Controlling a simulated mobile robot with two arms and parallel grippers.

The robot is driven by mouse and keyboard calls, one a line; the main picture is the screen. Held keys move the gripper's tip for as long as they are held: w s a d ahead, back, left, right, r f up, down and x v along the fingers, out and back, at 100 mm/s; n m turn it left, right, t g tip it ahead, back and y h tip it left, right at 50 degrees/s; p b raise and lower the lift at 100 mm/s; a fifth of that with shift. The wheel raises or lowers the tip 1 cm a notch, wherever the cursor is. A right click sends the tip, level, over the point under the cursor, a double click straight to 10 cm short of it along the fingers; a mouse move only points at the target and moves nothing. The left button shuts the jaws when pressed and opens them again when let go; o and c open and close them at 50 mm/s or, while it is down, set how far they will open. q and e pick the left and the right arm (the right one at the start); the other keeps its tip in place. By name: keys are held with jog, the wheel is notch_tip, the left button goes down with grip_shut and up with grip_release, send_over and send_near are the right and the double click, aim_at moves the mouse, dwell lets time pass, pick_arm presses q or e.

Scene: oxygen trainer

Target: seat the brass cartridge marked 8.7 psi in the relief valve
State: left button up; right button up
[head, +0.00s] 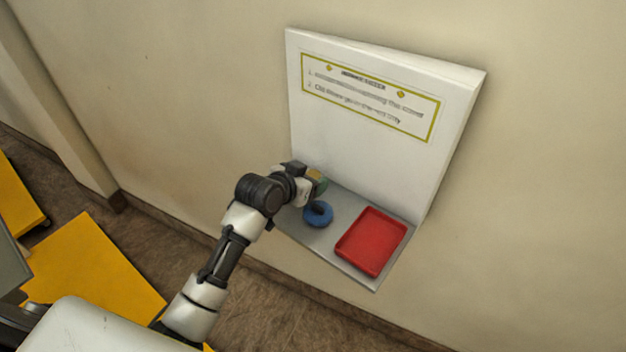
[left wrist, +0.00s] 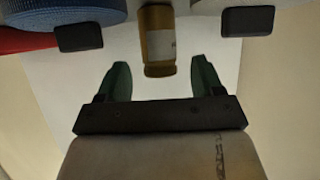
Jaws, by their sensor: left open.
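In the left wrist view a brass cartridge (left wrist: 158,50) hangs into the picture from the top edge, with a pale label too blurred to read. My left gripper (left wrist: 160,72) is open, its two green fingers on either side of the cartridge's near end, with gaps on both sides. In the head view my left gripper (head: 314,181) is at the shelf's left end, and the yellowish and green bits there are too small to tell apart. I cannot make out the relief valve for certain. My right gripper is not in view.
A grey shelf (head: 341,206) under a white wall panel (head: 370,155) holds a blue round piece (head: 318,218) with a black part on top and a red tray (head: 371,242) that looks empty. Two dark blocks (left wrist: 78,38) (left wrist: 247,20) flank the cartridge. Yellow slabs (head: 90,262) lie at lower left.

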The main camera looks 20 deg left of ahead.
pick_arm(q)
jog(key=shift+x, duration=1.25)
jog(key=c, duration=1.1)
jog(key=shift+r, duration=0.1)
jog(key=shift+c, duration=0.5)
jog(key=shift+r, duration=0.1)
